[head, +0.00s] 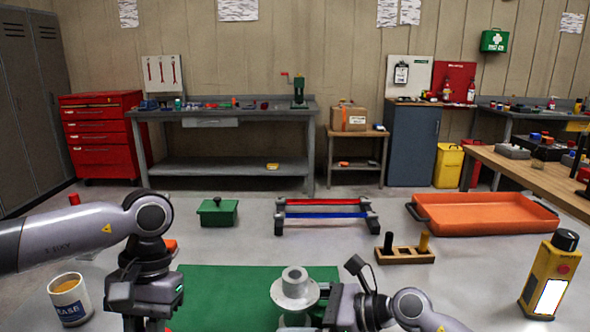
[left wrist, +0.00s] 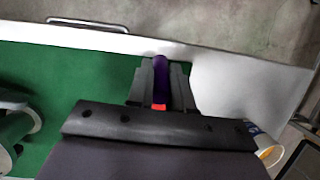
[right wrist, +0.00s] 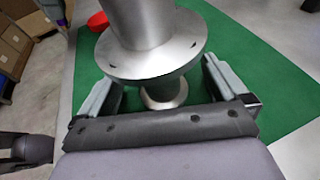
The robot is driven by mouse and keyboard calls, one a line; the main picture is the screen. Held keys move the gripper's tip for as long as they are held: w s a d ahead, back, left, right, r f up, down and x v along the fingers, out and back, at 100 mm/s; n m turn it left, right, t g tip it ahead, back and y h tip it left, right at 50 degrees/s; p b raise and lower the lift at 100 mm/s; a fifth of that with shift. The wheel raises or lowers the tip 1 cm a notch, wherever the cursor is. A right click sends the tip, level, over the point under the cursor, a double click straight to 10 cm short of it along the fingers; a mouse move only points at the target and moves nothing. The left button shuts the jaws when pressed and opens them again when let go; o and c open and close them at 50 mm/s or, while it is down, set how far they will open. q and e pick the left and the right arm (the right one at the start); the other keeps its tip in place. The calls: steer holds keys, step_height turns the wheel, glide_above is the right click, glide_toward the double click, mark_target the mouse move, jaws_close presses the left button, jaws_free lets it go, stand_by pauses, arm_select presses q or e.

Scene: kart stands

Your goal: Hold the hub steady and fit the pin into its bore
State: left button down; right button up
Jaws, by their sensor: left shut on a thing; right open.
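The silver flanged hub (head: 293,290) stands upright on the green mat (head: 225,283), with the round opening of its bore on top. In the right wrist view the hub (right wrist: 150,57) rises between the fingers of my right gripper (right wrist: 160,88). That gripper is open, one finger on each side of the neck below the flange, with gaps visible. My left gripper (left wrist: 160,85) is shut on a purple pin (left wrist: 160,70) with a red end. In the head view this gripper (head: 148,318) is low at the mat's left side, left of the hub; the pin is hidden there.
A white mug (head: 70,302) stands left of my left gripper. A wooden block (head: 405,256) with a black and a yellow peg stands right of the mat. Further right are a yellow device (head: 549,280) and an orange tray (head: 485,216). A rack with red and blue bars (head: 327,214) lies behind.

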steer(key=c, duration=1.5)
arm_select(q)
steer(key=w+d+r+t, duration=0.1)
steer(key=w+d+r, duration=0.2)
steer(key=d, duration=0.4)
steer(key=w+d+r+n+t, duration=0.1)
steer(key=w+d+r, duration=0.3)
steer(key=d, duration=0.3)
steer(key=w+d+r+n+t, duration=0.1)
steer(key=w+d+r+t, duration=0.1)
steer(key=w+d+r, duration=0.2)
steer(key=d, duration=0.3)
steer(key=shift+w+d+r+h, duration=0.2)
steer(key=shift+w+h, duration=0.1)
steer(key=shift+h, duration=0.1)
arm_select(e)
steer(key=shift+f, duration=0.1)
